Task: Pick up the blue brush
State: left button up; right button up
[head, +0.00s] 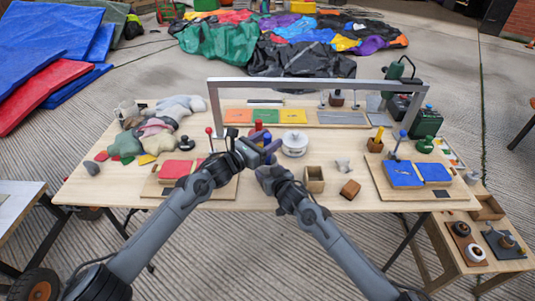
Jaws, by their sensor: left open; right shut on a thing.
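A small upright blue piece (267,137) shows just behind my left gripper, near a red piece (258,125). It may be the blue brush, but it is too small and partly covered to tell. My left gripper (264,152) is open over the middle of the table, close to the blue piece; I cannot tell if they touch. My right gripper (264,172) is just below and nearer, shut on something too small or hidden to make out.
A grey frame (300,82) spans the table's (225,200) back. A white pot (294,143), wooden box (314,180) and brown block (350,189) stand right of my grippers. Red pads (175,168) lie left, blue pads (403,174) right. The table's front edge is mostly clear.

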pick_arm(q)
grip_shut()
jog(key=shift+r, duration=0.1)
dwell(0.3)
notch_tip(320, 180, up, 10)
jog(key=shift+f, duration=0.1)
dwell(0.5)
pick_arm(e)
jog(key=o, duration=1.2)
jog(key=shift+s, duration=0.1)
